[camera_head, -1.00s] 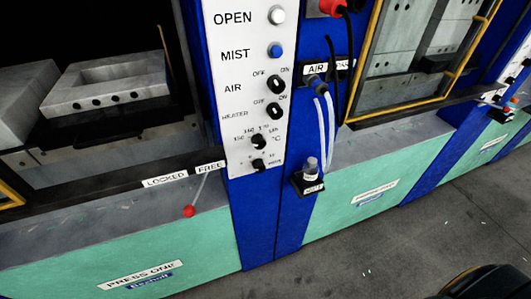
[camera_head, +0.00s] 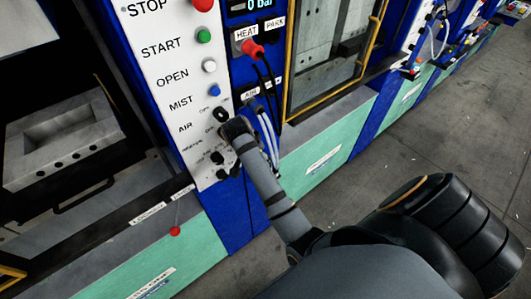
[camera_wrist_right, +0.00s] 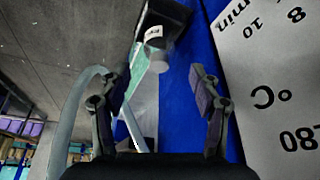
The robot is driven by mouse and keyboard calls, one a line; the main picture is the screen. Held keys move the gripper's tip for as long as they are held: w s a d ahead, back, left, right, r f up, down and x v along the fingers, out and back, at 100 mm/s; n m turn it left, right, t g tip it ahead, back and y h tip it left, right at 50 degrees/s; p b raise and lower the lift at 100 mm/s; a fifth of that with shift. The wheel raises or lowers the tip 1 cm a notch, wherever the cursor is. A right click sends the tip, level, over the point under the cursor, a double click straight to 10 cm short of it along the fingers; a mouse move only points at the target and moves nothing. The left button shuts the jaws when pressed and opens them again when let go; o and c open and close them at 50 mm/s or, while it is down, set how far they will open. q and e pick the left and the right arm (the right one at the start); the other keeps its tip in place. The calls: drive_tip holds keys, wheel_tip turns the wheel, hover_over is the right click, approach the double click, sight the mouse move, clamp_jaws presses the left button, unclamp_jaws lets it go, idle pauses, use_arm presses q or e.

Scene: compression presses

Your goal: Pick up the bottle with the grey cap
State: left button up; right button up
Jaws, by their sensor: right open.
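The bottle with the grey cap (camera_wrist_right: 155,42) shows in the right wrist view, upside down, with a pale label and its cap end towards me. It sits in a black holder (camera_wrist_right: 172,14) on the blue press column. My right gripper (camera_wrist_right: 158,88) is open and empty, and the bottle is beyond its fingertips, between them in the picture but apart from them. In the head view my right gripper (camera_head: 237,128) is in front of the column beside the control panel, and the arm hides the bottle. My left gripper is not in view.
The white control panel (camera_head: 180,75) with knobs and buttons is close to my right gripper. Thin hoses (camera_head: 268,135) hang just beside it; a pale hose (camera_wrist_right: 85,90) crosses the wrist view. A lever with a red ball (camera_head: 175,231) stands lower left. Open floor (camera_head: 440,125) lies right.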

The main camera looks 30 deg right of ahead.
drive_tip(key=p+x, duration=0.1)
drive_tip(key=x, duration=0.4)
drive_tip(key=d+p+x, duration=0.1)
drive_tip(key=p+x, duration=0.1)
drive_tip(key=x, duration=0.3)
drive_tip(key=shift+w+d, duration=0.1)
drive_tip(key=shift+w, duration=0.05)
drive_tip(key=c, duration=0.9)
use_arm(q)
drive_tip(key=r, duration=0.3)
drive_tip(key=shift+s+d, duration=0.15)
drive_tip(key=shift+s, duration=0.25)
use_arm(e)
drive_tip(key=shift+r, duration=0.1)
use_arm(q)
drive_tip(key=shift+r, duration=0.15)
